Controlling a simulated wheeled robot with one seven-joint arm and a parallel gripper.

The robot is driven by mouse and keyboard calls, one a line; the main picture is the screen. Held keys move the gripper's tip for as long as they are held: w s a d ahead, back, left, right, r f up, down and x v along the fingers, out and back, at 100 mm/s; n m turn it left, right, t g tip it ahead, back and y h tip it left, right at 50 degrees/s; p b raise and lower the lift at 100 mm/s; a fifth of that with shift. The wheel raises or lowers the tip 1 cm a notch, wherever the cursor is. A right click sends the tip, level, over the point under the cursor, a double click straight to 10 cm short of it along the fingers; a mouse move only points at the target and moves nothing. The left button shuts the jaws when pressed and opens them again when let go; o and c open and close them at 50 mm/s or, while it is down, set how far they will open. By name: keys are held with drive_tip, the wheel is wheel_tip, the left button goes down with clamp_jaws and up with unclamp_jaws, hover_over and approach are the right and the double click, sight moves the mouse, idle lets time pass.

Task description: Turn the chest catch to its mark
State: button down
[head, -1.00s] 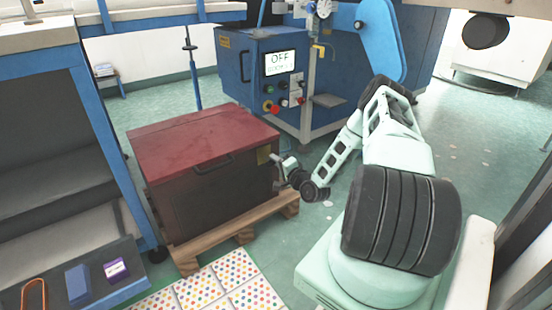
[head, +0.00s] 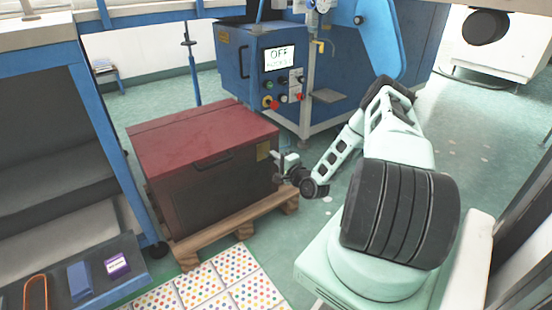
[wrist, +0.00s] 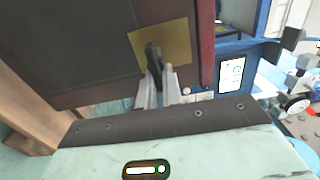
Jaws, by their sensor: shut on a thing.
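The chest (head: 205,165) has a red lid and dark sides and stands on a wooden pallet. The dark catch (wrist: 153,60) lies over the plate in the wrist view. My gripper (wrist: 158,76) is shut on the catch, its two pale fingers on either side of it. In the head view my gripper (head: 280,166) is at the chest's right side. I cannot make out a mark on the plate.
A wooden pallet (head: 240,216) juts out under the chest. A blue machine (head: 240,70) with an OFF screen stands close behind. A blue-framed bench is at the left. A dotted mat (head: 205,285) lies in front.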

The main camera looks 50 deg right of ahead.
drive_tip(key=c, duration=1.6)
unclamp_jaws()
drive_tip(key=shift+a, duration=0.1)
drive_tip(key=shift+o, duration=0.2)
drive_tip(key=shift+s, duration=0.1)
drive_tip(key=p+v, duration=0.5)
drive_tip(key=v, duration=1.2)
drive_tip(key=shift+s+a, duration=0.1)
